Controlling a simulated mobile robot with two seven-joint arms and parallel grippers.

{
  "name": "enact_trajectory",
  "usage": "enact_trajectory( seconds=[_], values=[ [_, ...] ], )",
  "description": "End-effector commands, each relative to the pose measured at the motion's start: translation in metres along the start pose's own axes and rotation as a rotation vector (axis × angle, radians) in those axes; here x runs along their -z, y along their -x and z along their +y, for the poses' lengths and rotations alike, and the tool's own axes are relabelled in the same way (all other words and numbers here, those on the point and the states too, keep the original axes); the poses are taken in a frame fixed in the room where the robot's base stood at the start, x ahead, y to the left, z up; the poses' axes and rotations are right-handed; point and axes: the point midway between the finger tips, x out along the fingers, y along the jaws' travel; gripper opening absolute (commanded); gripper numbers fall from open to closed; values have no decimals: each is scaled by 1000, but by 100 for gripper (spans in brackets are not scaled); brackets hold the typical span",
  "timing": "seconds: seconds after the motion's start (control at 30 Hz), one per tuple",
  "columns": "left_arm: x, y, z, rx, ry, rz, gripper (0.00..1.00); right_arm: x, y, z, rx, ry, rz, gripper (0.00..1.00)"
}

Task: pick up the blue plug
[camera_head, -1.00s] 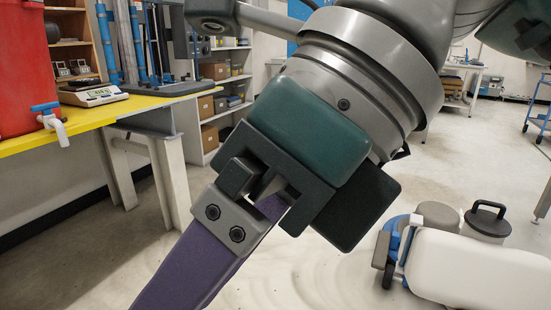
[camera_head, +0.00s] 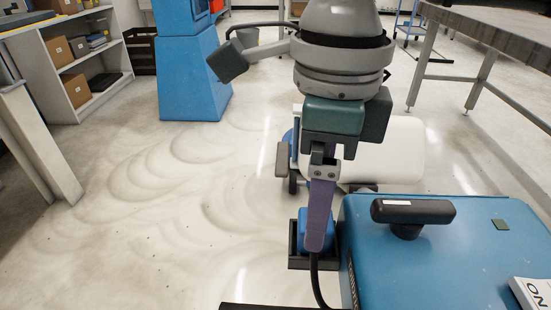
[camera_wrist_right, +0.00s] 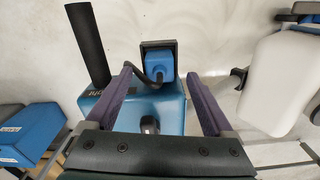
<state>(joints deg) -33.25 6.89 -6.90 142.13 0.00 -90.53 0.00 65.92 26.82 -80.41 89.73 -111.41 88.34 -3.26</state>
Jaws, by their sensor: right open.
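The blue plug (camera_head: 303,226) stands in a black open holder (camera_head: 293,262) beside a blue machine (camera_head: 440,265). A black cable runs from the plug. My right gripper (camera_head: 317,238) points down from the top middle, and its purple finger hides the right part of the plug. In the right wrist view, the plug (camera_wrist_right: 161,66) in its holder shows between the two spread purple fingers of the right gripper (camera_wrist_right: 159,76). The gripper is open and empty. I cannot tell how far its fingertips are above the plug. My left gripper is out of view.
The machine has a black handle (camera_head: 412,212) on top, just right of the gripper. A white rounded body (camera_head: 385,155) stands behind it. A black cylinder (camera_wrist_right: 88,42) is left of the holder in the wrist view. A metal table stands back right. The floor at left is clear.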

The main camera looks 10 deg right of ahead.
Motion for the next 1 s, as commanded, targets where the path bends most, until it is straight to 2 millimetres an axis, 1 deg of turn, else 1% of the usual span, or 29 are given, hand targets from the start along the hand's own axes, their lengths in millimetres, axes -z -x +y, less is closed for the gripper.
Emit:
enact_trajectory(
  seconds=[0.03, 0.1, 0.2, 0.37, 0.47, 1.0],
  values=[
    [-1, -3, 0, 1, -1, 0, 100, 0, -9, 1, -2, 1, 0, 87],
    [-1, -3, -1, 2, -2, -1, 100, 0, -15, 1, -2, 1, 0, 87],
    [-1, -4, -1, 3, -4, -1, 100, -1, -18, 1, -1, 2, -2, 87],
    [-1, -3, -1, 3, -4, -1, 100, -1, -18, 0, -1, 2, -2, 87],
    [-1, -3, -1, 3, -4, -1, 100, -1, -18, 0, -1, 2, -2, 77],
    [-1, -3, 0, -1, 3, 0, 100, 0, -18, 0, -1, 1, -2, 16]
  ],
)
